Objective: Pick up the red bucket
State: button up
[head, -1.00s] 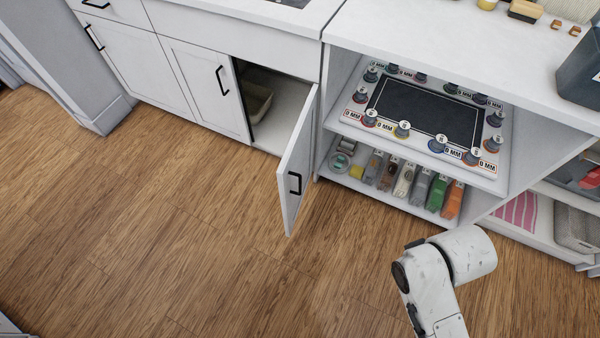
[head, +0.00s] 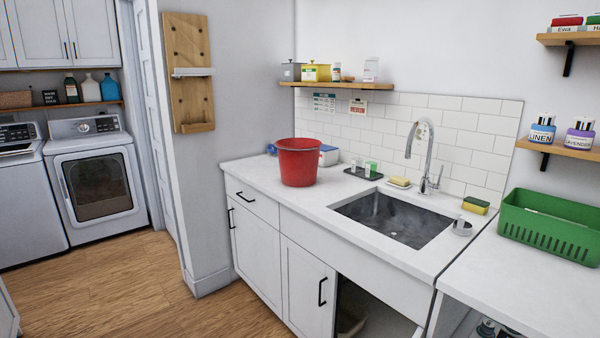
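The red bucket (head: 299,164) stands upright on the white countertop (head: 318,199), left of the sink, near the wall corner. It is wider at the rim than at the base. Its inside is mostly hidden from this angle. My gripper is not in the head view now, so its state and its distance from the bucket do not show.
A sink (head: 395,218) with a tall faucet (head: 423,155) lies right of the bucket. A dark tray (head: 363,173) with small bottles stands behind it. A wooden shelf (head: 345,86) hangs above. A green basket (head: 550,224) is at right. Open wooden floor (head: 110,290) lies lower left.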

aim_at(298, 168)
jog(key=i+u, duration=0.9)
jog(key=i+j+u, duration=0.1)
jog(key=i+u, duration=0.15)
jog(key=i, duration=0.4)
jog(key=i+u, duration=0.3)
jog(key=i, duration=0.3)
jog(key=i+j+z, duration=0.1)
jog(key=i+z, duration=0.35)
jog(key=i+j+z, duration=0.2)
jog(key=z, duration=0.25)
jog(key=i+j+z, duration=0.45)
